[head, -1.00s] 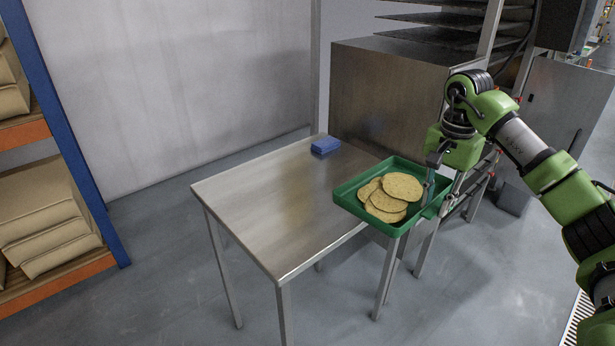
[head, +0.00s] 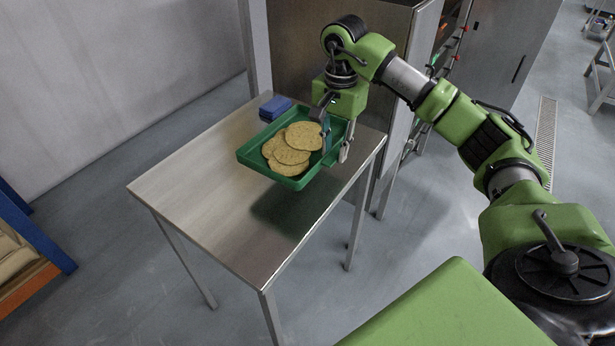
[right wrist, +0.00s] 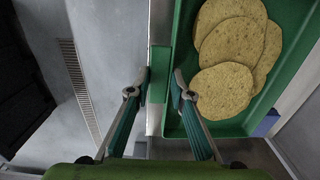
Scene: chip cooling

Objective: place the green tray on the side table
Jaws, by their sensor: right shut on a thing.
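The green tray (head: 257,164) holds several round tan chips (head: 290,147). It is above the metal side table (head: 185,187), with its shadow on the tabletop below, so it looks held a little off the surface. My right gripper (head: 335,142) is shut on the tray's right rim. In the right wrist view the two fingers (right wrist: 160,84) pinch the tray's green rim (right wrist: 158,73) from both sides, and the chips lie inside. My left gripper is in neither view.
A blue block (head: 275,107) lies at the back of the side table, close behind the tray. The left and front parts of the tabletop are bare. A large metal cabinet (head: 290,50) stands behind the table. A shelf (head: 30,240) is at the far left.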

